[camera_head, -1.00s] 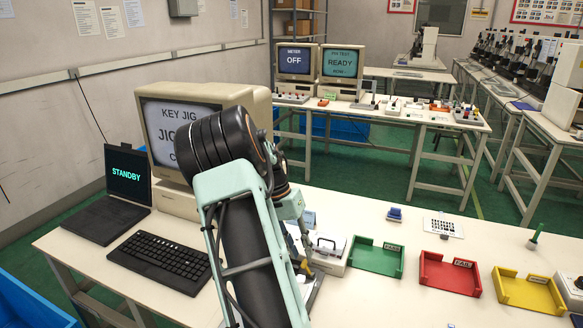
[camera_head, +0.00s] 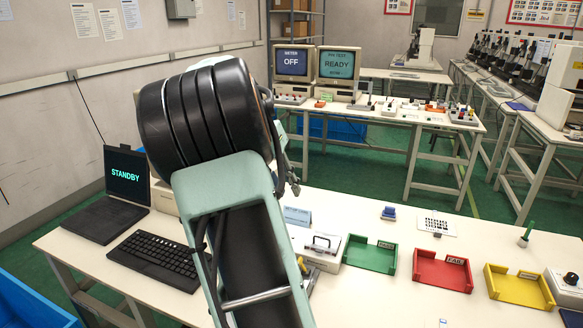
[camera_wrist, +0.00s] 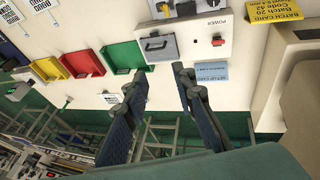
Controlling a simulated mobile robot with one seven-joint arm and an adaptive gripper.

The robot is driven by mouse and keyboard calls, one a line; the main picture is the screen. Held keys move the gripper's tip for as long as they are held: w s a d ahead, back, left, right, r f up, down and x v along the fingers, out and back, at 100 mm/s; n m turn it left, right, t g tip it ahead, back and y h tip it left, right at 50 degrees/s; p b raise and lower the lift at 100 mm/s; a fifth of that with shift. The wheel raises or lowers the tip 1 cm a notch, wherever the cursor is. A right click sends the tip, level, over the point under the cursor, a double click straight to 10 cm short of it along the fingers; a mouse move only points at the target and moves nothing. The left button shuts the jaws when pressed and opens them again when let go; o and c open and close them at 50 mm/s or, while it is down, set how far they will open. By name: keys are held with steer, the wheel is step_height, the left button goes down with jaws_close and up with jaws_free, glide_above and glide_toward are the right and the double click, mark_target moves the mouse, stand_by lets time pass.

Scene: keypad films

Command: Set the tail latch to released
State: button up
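My gripper (camera_wrist: 160,72) is open and empty in the wrist view, its two dark fingers well apart. A grey box with a dark handle (camera_wrist: 159,48) lies beyond the fingertips, apart from them. It also shows in the head view (camera_head: 318,245), just left of the green tray. Beside it in the wrist view is a white panel marked POWER with a red switch (camera_wrist: 218,40). I cannot pick out a part that is surely the tail latch. In the head view my arm hides part of the bench, and my gripper is mostly hidden behind it.
Green (camera_head: 370,255), red (camera_head: 442,270) and yellow (camera_head: 519,288) trays stand in a row on the bench. A laptop (camera_head: 126,172) reading STANDBY and a keyboard (camera_head: 160,260) are at the left.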

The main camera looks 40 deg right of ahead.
step_height(320, 180, up, 6)
steer(key=s+t+h, duration=0.1)
steer(key=shift+a+r, duration=0.15)
steer(key=shift+a, duration=0.15)
stand_by(0.4)
